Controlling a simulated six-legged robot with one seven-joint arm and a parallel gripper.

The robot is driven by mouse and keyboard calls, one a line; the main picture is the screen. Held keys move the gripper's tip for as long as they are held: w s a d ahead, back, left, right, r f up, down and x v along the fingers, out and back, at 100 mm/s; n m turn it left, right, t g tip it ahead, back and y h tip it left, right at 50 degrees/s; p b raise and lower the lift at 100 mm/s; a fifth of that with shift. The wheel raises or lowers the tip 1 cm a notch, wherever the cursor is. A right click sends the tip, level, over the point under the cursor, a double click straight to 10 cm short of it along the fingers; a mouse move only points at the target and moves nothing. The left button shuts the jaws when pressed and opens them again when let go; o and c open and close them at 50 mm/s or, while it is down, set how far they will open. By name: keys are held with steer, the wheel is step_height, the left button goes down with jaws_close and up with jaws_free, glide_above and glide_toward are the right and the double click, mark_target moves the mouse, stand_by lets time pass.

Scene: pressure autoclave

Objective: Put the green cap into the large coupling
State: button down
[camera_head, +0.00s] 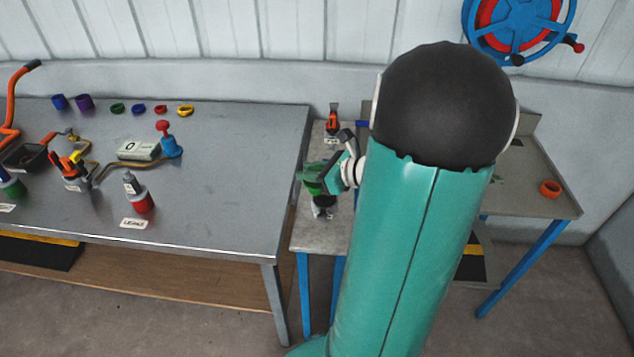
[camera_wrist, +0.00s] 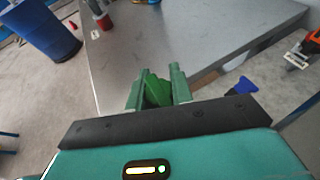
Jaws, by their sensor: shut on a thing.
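My gripper (camera_wrist: 159,84) is shut on a green piece, which I take to be the green cap (camera_wrist: 157,93), held between the two green fingers in the wrist view. In the head view my gripper (camera_head: 316,180) is over the small narrow table between the long bench and the right table. Below it is a small metallic fitting (camera_head: 322,208), partly hidden by my gripper. I cannot tell whether this fitting is the large coupling, or whether the cap touches anything. My arm hides much of the small table.
The long grey bench (camera_head: 225,200) holds several coloured rings, a gauge box (camera_head: 138,149) and a red bottle (camera_head: 138,195). An orange-topped device (camera_head: 333,122) stands at the back of the small table. An orange ring (camera_head: 550,188) lies on the right table. A blue handwheel (camera_head: 518,25) is on the wall.

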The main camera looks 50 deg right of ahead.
steer(key=shift+w+d+f, duration=0.1)
steer(key=shift+d+f, duration=0.45)
steer(key=shift+f, duration=0.6)
steer(key=shift+d+f, duration=0.6)
steer(key=shift+f, duration=0.55)
steer(key=shift+w+d+f, duration=0.1)
steer(key=shift+d+f, duration=0.45)
steer(key=shift+f, duration=0.6)
steer(key=shift+f, duration=0.3)
steer(key=c, duration=1.2)
jaws_free()
steer(key=shift+c, duration=0.2)
steer(key=shift+r, duration=0.1)
